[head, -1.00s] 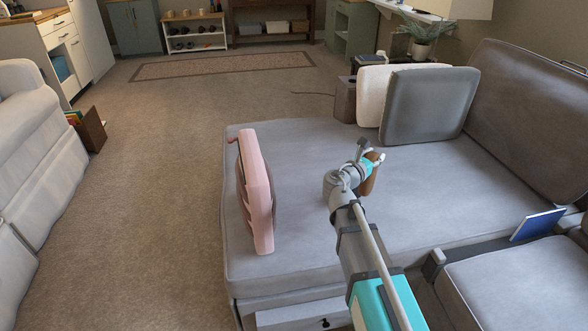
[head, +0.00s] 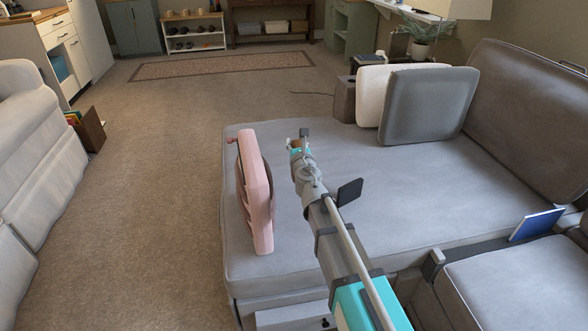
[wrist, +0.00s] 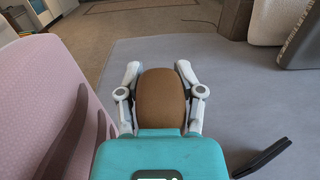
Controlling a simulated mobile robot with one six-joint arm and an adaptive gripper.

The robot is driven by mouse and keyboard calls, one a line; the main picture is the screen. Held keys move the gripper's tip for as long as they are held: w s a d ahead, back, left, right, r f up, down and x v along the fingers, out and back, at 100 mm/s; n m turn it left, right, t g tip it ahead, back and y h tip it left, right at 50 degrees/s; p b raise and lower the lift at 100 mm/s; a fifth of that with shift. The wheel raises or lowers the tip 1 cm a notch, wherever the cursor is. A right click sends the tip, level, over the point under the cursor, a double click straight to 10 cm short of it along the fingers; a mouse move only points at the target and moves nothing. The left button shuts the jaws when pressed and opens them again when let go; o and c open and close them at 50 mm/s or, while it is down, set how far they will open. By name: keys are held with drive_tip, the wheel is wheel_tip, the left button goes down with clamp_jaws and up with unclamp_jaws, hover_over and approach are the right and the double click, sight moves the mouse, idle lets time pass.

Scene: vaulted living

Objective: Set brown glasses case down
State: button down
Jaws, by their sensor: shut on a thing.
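The brown glasses case (wrist: 161,98) is held between the two fingers of my gripper (wrist: 158,70), its rounded brown face filling the gap in the wrist view. In the head view my gripper (head: 298,139) is over the sofa's long grey seat (head: 400,195), to the right of the pink item's far end. Only a small bit of the case (head: 296,143) shows there. I cannot tell whether the case touches the seat.
A pink upright item (head: 256,190) stands close on the left, also large in the wrist view (wrist: 45,100). A dark flat object (head: 349,191) is right of my arm. White and grey cushions (head: 428,105) stand at the back. The seat's middle right is clear.

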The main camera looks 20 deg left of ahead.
drive_tip(key=shift+w, duration=0.1)
drive_tip(key=w+a+f+b, duration=0.7)
drive_tip(key=w+f+b, duration=0.2)
drive_tip(key=w, duration=0.2)
idle(0.6)
drive_tip(key=shift+a, duration=0.1)
drive_tip(key=shift+w+a+f+b, duration=0.1)
drive_tip(key=shift+w+f+b, duration=0.05)
drive_tip(key=shift+f+b, duration=0.9)
drive_tip(key=shift+w+a+f+b, duration=0.1)
drive_tip(key=shift+w+f+b, duration=0.05)
drive_tip(key=shift+f+b, duration=0.85)
drive_tip(key=shift+f, duration=0.1)
